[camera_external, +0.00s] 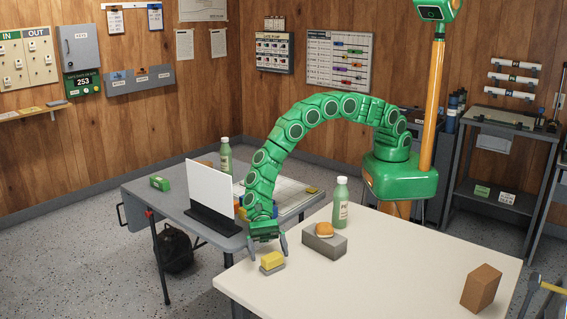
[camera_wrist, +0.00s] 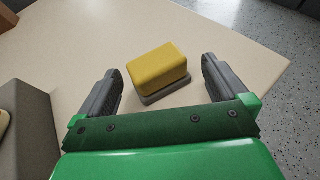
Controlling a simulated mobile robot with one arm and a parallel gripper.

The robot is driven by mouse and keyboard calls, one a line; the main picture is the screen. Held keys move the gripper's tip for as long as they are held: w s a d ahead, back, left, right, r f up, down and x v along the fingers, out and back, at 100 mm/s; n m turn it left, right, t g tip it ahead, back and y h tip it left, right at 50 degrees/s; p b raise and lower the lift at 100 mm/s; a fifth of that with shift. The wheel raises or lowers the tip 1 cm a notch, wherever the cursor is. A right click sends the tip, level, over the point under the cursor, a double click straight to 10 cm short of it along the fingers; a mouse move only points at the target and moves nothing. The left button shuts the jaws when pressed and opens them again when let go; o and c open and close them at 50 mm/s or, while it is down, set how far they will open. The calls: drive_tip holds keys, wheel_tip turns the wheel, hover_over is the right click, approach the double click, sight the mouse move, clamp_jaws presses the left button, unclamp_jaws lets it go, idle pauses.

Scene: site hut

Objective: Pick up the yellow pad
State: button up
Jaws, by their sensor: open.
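The yellow pad (camera_external: 272,259) is a small block on a thin grey base, lying near the left corner of the cream table in the external view. In the wrist view the yellow pad (camera_wrist: 157,68) sits ahead of and between my open fingers, apart from both. My gripper (camera_external: 267,242) is open and empty, pointing down just above and beside the pad. Its two dark fingers also frame the pad in the wrist view, where my gripper (camera_wrist: 163,85) shows from behind.
On the cream table (camera_external: 370,275), a grey block (camera_external: 324,243) bearing a bun-like item (camera_external: 324,229) stands right of the pad. A green bottle (camera_external: 340,205) stands behind it, and a brown box (camera_external: 481,288) is far right. A grey table (camera_external: 150,190) holds a white panel (camera_external: 209,195).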

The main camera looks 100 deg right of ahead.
sight(273, 265)
drive_tip(key=shift+x, duration=2.65)
drive_tip(key=shift+s, duration=0.15)
drive_tip(key=shift+c, duration=0.2)
drive_tip(key=shift+d, duration=0.1)
drive_tip(key=c, duration=0.8)
